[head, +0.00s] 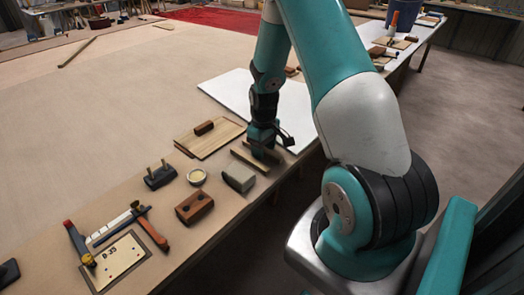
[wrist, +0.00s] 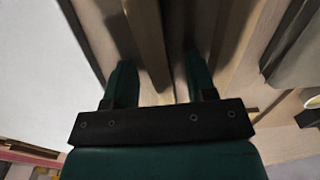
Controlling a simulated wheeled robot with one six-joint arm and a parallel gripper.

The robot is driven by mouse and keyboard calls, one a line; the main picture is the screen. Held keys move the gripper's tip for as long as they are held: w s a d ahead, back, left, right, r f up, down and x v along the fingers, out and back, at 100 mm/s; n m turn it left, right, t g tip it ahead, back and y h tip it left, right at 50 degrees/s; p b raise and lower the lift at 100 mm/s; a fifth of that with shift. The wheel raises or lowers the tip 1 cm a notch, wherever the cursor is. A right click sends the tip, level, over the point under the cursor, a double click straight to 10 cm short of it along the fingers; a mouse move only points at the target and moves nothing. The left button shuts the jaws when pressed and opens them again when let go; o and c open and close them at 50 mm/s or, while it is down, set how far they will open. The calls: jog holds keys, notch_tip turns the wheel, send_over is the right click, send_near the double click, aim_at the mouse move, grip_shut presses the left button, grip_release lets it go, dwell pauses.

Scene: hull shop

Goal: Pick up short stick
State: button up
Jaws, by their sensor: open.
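A short wooden stick (head: 248,163) lies near the table's right edge, under and beside my gripper (head: 264,153) in the head view. In the wrist view the stick (wrist: 148,45) runs down from the top edge into the gap between the two green fingers of my gripper (wrist: 160,78). The fingers are apart, with one on each side of the stick and clear space beside it. My gripper partly hides the stick's far side in the head view. The height of the fingertips over the table is hard to tell.
A wooden board (head: 215,141) with a dark block lies left of the stick. A grey-beige block (head: 239,178), a brown block (head: 194,207) and a small round dish (head: 197,177) stand nearer. A white panel (head: 235,92) lies behind. The table's left part is largely clear.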

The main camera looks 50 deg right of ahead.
grip_shut()
jog(key=shift+r, duration=0.1)
